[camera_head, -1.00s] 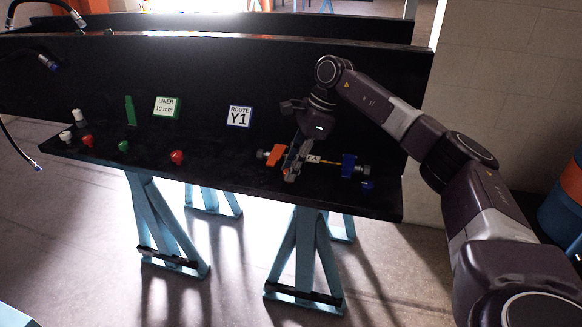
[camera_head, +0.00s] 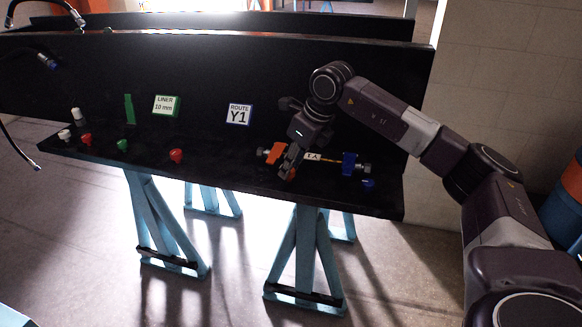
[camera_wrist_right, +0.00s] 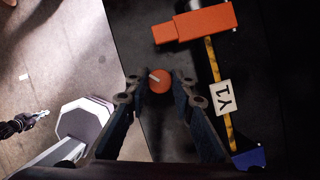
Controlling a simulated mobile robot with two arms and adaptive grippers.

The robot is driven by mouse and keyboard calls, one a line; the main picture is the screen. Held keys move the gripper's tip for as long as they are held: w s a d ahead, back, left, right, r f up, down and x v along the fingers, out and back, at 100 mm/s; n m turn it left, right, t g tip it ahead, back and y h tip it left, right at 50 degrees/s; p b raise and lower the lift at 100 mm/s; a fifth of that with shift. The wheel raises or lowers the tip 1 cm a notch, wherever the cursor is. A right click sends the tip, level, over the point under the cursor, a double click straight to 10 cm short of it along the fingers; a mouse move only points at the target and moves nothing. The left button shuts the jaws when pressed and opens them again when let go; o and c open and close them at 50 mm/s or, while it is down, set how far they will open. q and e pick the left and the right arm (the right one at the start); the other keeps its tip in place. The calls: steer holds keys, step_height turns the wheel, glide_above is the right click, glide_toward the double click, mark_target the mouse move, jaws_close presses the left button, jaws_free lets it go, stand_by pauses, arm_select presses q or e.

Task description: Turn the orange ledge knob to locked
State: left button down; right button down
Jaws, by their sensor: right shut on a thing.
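The orange ledge knob (camera_wrist_right: 159,81) is a small round knob with a white mark pointing to the upper left in the right wrist view. My right gripper (camera_wrist_right: 155,90) is shut on it, with one finger on each side. In the head view my right gripper (camera_head: 287,174) points down at the front of the dark ledge (camera_head: 225,178), and its fingers hide the knob there.
Beside the knob are an orange clamp block (camera_wrist_right: 200,24), a yellow-and-black hose (camera_wrist_right: 215,70) with a Y1 tag (camera_wrist_right: 222,97), and a blue block (camera_wrist_right: 250,158). Red (camera_head: 177,155) and green (camera_head: 123,146) caps stand farther left. A dark back panel (camera_head: 200,70) rises behind.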

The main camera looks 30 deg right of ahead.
steer(key=m+h, duration=0.1)
steer(key=m, duration=0.1)
steer(key=m+b, duration=0.1)
steer(key=m, duration=0.1)
steer(key=shift+a+m+h, duration=0.15)
steer(key=shift+m+h, duration=0.15)
steer(key=shift+h, duration=0.1)
steer(key=shift+m+h+b, duration=0.3)
steer(key=shift+m+h, duration=0.4)
steer(key=shift+m, duration=1.3)
steer(key=c, duration=1.7)
jaws_free()
steer(key=shift+o, duration=0.2)
steer(key=shift+r, duration=0.15)
steer(key=v, duration=1.1)
steer(key=shift+a+r, duration=0.2)
steer(key=shift+r, duration=0.1)
steer(key=shift+s, duration=0.1)
